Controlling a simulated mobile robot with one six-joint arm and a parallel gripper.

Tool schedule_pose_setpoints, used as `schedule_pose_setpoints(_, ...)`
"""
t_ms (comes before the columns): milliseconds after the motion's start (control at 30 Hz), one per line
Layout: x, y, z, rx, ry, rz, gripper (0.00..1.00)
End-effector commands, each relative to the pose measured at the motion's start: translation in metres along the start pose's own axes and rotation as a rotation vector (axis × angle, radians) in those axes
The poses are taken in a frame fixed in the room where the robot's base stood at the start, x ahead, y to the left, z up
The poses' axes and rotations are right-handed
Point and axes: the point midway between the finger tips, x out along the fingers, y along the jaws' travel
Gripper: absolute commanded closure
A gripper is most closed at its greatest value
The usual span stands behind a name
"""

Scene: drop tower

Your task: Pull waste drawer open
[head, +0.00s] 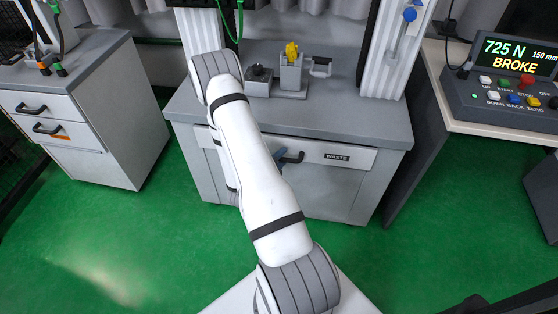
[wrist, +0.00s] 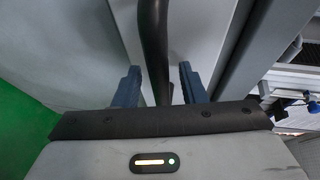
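The waste drawer (head: 315,153) is a white front with a black "WASTE" label, under the grey bench top in the head view. It looks shut, its front close to flush with the cabinet. Its dark bar handle (head: 296,159) is partly hidden by my arm. In the wrist view the handle (wrist: 153,40) runs between the two blue fingers of my gripper (wrist: 159,72). The fingers are apart, with a gap on each side of the bar. In the head view only a bit of blue finger (head: 281,155) shows beside the handle.
The bench top (head: 350,118) above the drawer carries a small fixture with a yellow piece (head: 291,52). Another drawer cabinet (head: 75,110) stands at left. A control box (head: 510,85) reading "BROKE" sits on a table at right. Green floor in front is clear.

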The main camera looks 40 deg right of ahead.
Motion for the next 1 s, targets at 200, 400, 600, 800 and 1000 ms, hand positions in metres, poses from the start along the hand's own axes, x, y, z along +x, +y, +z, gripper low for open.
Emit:
schedule_pose_setpoints(200, 0.000, 0.000, 0.000, 0.000, 0.000, 0.000, 0.72)
schedule_pose_setpoints(400, -0.001, 0.000, 0.000, 0.000, 0.000, 0.000, 0.89)
schedule_pose_setpoints(600, -0.001, 0.000, 0.000, 0.000, 0.000, 0.000, 1.00)
schedule_pose_setpoints(800, -0.001, 0.000, 0.000, 0.000, 0.000, 0.001, 1.00)
schedule_pose_setpoints(1000, -0.003, 0.000, 0.001, 0.001, 0.002, 0.001, 1.00)
